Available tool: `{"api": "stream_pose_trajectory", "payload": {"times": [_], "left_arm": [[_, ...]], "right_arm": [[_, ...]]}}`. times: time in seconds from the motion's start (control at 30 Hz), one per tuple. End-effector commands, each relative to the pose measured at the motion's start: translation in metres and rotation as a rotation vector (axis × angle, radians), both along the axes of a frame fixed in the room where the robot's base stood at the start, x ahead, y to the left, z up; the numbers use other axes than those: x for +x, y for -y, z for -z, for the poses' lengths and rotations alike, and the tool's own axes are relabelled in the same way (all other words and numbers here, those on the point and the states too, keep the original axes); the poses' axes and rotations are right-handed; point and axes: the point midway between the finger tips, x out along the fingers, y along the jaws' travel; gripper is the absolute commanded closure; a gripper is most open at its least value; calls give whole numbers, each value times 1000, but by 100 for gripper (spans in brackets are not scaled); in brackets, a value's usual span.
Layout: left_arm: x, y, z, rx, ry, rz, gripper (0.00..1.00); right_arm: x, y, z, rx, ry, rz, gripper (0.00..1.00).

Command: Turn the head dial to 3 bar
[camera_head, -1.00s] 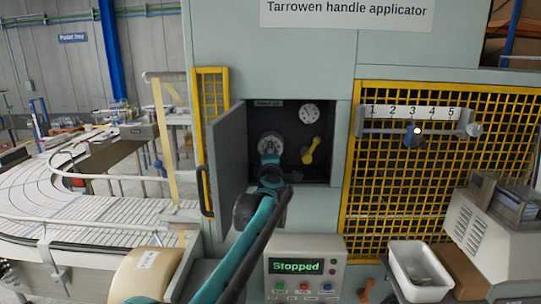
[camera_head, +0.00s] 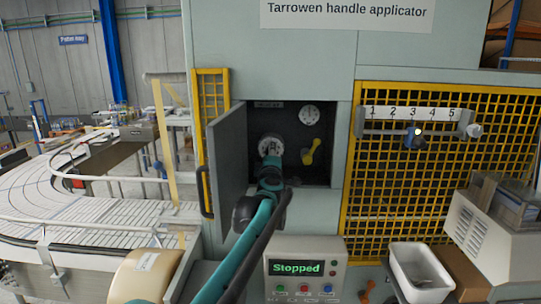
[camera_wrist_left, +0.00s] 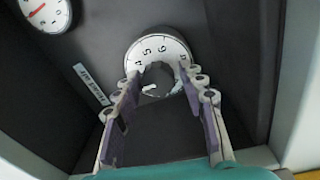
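The round white dial (camera_head: 270,145) sits inside the open cabinet, below a small label. In the left wrist view the dial (camera_wrist_left: 176,46) shows numbers on its rim, with 5 and 6 near the top, and a dark knob with a white mark at its centre. My left gripper (camera_head: 269,161) is just in front of and below the dial. In the left wrist view its two fingers (camera_wrist_left: 163,85) are spread, one at each side of the dial's lower part; I cannot tell whether they touch. The 3 is not readable. My right gripper is not in view.
A pressure gauge (camera_head: 309,115) and a yellow handle (camera_head: 312,152) are right of the dial. The cabinet door (camera_head: 229,165) stands open on the left. Below is a control box (camera_head: 304,252) reading "Stopped". A yellow guard (camera_head: 480,150) and a white bin (camera_head: 420,272) are at right.

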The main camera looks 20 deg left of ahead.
Motion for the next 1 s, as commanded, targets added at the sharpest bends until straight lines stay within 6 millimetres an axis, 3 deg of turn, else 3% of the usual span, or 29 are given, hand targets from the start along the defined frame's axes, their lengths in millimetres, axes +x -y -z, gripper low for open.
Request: {"api": "stream_pose_trajectory", "payload": {"times": [0.43, 0.8, 1.0], "left_arm": [[-9, 2, -1, 1, 0, -1, 47], [-80, 26, 3, 1, 1, 0, 47], [-107, 35, 4, 1, 1, 0, 47]], "right_arm": [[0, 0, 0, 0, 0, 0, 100], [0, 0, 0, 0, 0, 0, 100], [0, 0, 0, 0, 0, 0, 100]]}}
